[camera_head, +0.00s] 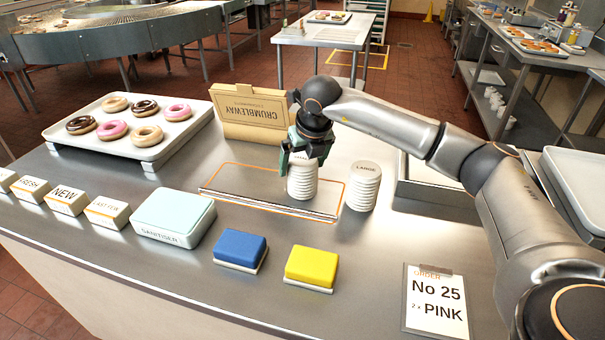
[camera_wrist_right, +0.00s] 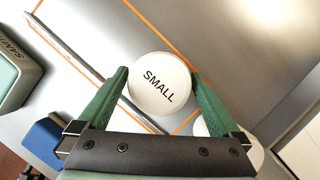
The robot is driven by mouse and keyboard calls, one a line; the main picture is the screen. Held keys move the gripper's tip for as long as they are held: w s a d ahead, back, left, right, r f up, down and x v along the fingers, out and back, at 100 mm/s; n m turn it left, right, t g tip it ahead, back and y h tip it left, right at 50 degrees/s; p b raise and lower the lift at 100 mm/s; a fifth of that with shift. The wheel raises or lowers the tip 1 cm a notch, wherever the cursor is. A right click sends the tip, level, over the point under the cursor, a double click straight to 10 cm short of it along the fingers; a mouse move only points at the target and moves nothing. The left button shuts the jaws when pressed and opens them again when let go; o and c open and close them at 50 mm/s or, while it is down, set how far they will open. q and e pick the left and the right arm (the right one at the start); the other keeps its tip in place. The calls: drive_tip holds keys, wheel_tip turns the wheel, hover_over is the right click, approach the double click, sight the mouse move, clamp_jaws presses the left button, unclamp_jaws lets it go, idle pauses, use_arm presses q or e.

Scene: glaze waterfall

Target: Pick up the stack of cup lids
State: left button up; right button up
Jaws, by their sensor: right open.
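A stack of small white cup lids (camera_head: 302,184) stands upright on the outlined metal plate; its round top, marked SMALL, shows in the right wrist view (camera_wrist_right: 160,84). A second white stack, marked LARGE (camera_head: 364,188), stands just to its right. My right gripper (camera_head: 308,148) is over the small stack. In the right wrist view its green fingers (camera_wrist_right: 158,78) are open, one on each side of the small lids. I cannot tell whether either finger touches them. The left gripper is not in view.
A donut tray (camera_head: 150,152) and a brown CRUMBLEWAY box (camera_head: 248,112) stand behind and left. A sanitiser box (camera_head: 174,217), blue sponge (camera_head: 240,248) and yellow sponge (camera_head: 311,265) lie nearer the front. An order card (camera_head: 436,300) lies front right. The counter around the sponges is clear.

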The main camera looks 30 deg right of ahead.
drive_tip(key=shift+c, duration=0.2)
drive_tip(key=c, duration=1.1)
drive_tip(key=shift+r, duration=0.2)
